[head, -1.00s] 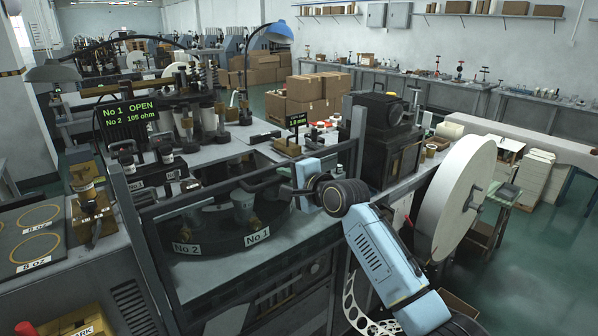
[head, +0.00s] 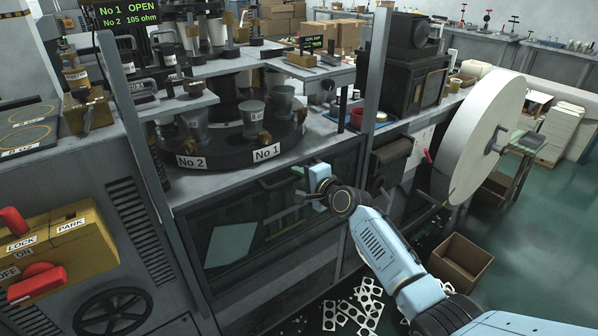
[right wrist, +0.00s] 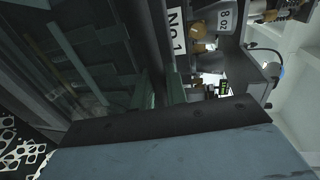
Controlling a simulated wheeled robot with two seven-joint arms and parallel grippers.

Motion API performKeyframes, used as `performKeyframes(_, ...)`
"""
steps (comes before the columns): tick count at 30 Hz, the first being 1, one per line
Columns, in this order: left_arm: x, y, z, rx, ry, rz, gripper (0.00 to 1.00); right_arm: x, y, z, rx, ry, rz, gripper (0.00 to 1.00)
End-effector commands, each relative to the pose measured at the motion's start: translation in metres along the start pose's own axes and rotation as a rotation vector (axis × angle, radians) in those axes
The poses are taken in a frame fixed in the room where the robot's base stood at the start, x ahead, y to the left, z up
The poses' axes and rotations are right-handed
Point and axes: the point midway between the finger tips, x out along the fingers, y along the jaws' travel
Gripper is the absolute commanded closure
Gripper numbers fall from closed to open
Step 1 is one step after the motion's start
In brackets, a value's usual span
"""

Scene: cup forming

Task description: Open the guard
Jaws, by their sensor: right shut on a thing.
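The guard (head: 235,240) is a dark see-through panel between two grey upright posts at the front of the machine. It sits low, below the turret table (head: 215,176), so the cups above are uncovered. My right gripper (head: 304,196) is at the guard's upper part, shut on its handle; the fingers and grip are small and partly hidden. In the right wrist view, the dark panel (right wrist: 75,60) fills the left and my gripper body covers the bottom. My left gripper is in neither view.
Labels No 1 (head: 266,152) and No 2 (head: 191,162) mark the turret's front rim. A yellow switch box (head: 75,240) with red handles is at left. A large pale reel (head: 478,140) stands right. An open carton (head: 460,262) and punched scrap (head: 352,308) lie on the floor.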

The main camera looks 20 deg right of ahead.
Motion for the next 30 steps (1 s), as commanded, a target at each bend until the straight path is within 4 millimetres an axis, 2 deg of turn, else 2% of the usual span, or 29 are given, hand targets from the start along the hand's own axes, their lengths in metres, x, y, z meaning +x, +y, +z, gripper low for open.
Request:
performKeyframes(1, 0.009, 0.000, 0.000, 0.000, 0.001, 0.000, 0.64, 0.002, 0.012, 0.000, 0.000, -0.001, 0.004, 1.00)
performKeyframes(6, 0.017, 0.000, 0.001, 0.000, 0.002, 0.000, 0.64, 0.004, 0.022, 0.000, 0.000, 0.000, 0.003, 1.00)
performKeyframes(20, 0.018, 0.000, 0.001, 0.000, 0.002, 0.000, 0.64, 0.005, 0.024, 0.000, -0.001, 0.000, 0.002, 1.00)
performKeyframes(21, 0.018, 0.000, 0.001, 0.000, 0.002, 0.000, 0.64, 0.005, 0.024, 0.000, 0.000, 0.000, 0.002, 0.83)
performKeyframes(24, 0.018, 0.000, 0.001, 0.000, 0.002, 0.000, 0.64, 0.005, 0.024, 0.000, -0.001, 0.000, 0.002, 0.70)
performKeyframes(25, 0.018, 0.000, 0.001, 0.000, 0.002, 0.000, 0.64, 0.005, 0.024, 0.000, -0.001, 0.000, 0.001, 0.68)
performKeyframes(30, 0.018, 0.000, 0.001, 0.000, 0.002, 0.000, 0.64, 0.005, 0.023, 0.000, -0.001, 0.000, 0.000, 0.68)
